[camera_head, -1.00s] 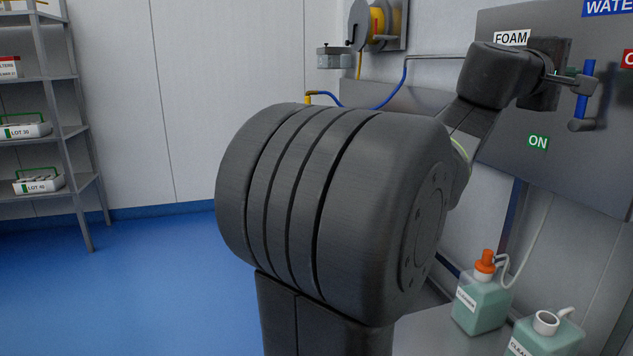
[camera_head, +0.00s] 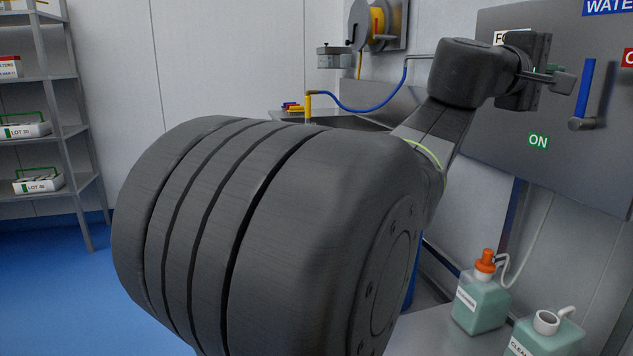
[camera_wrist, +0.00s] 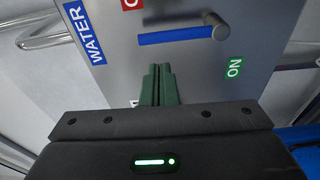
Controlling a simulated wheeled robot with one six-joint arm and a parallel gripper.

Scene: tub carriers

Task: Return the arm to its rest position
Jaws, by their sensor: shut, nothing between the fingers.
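My gripper (camera_head: 564,82) is in front of the grey wall panel (camera_head: 610,170), just left of the blue lever (camera_head: 585,88) and apart from it. The lever stands upright above its grey pivot, between the ON label (camera_head: 538,141) and the WATER label (camera_head: 608,7). In the wrist view my gripper's green fingers (camera_wrist: 157,70) are together with nothing between them. The blue lever (camera_wrist: 176,36) also shows there, beyond the fingertips. My arm's large dark joint fills the middle of the head view. My wrist covers part of the FOAM label (camera_head: 500,38).
Two bottles of green liquid (camera_head: 482,300) (camera_head: 545,335) stand on a grey surface at lower right. A hose reel (camera_head: 375,24) hangs on the back wall above a blue hose (camera_head: 350,108). A shelf rack (camera_head: 75,130) stands at left. Blue floor (camera_head: 60,270) is clear there.

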